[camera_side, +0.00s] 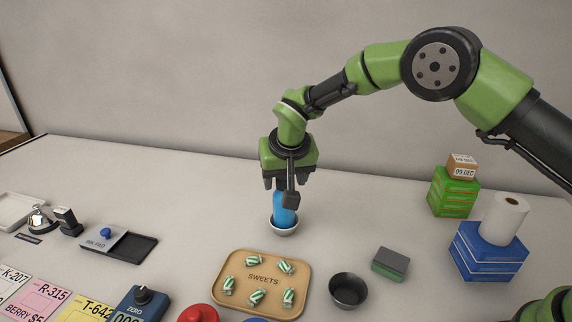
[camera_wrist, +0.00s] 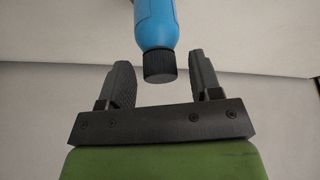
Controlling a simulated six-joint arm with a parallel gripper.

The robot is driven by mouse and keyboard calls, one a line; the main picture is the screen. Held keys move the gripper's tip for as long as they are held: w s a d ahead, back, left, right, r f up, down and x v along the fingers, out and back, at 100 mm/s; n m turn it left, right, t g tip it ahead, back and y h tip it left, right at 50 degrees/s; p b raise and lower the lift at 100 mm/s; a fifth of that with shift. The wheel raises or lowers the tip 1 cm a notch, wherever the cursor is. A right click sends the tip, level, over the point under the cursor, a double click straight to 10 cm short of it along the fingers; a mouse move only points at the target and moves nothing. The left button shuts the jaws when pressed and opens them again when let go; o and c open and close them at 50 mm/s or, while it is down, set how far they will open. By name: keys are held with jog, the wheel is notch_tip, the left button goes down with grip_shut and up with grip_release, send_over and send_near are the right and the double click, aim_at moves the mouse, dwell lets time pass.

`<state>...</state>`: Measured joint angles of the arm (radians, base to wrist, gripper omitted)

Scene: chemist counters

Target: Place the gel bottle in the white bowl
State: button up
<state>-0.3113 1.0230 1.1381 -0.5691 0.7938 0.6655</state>
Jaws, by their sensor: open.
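The gel bottle (camera_side: 284,208) is blue and stands in the white bowl (camera_side: 285,231) on the counter, behind the sweets tray. Only the bowl's rim and front show. My gripper (camera_side: 283,184) is directly above the bottle in the side view, pointing down, and part of it covers the bottle's top. In the wrist view the bottle (camera_wrist: 157,25) shows with its black cap (camera_wrist: 159,66) toward my gripper (camera_wrist: 163,82). The two fingers are spread apart, with a gap on each side of the cap, and hold nothing.
A wooden sweets tray (camera_side: 263,253) with several striped sweets is in front of the bowl. A dark bowl (camera_side: 348,290) and a grey-green sponge (camera_side: 390,263) are to the right. Blue boxes (camera_side: 486,254) carry a paper roll (camera_side: 505,218).

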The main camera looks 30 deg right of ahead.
jog(key=v, duration=1.2)
jog(key=s+d+r+t+y, duration=0.1)
jog(key=s+d+r, duration=0.35)
jog(key=s, duration=0.25)
jog(key=s+d+r+y, duration=0.1)
jog(key=s+d+r, duration=0.2)
jog(key=s+r, duration=0.3)
jog(key=s+d+f+t+y, duration=0.1)
jog(key=s+d+f, duration=0.1)
jog(key=s, duration=1.1)
jog(key=shift+s+t, duration=0.4)
jog(key=shift+f, duration=0.1)
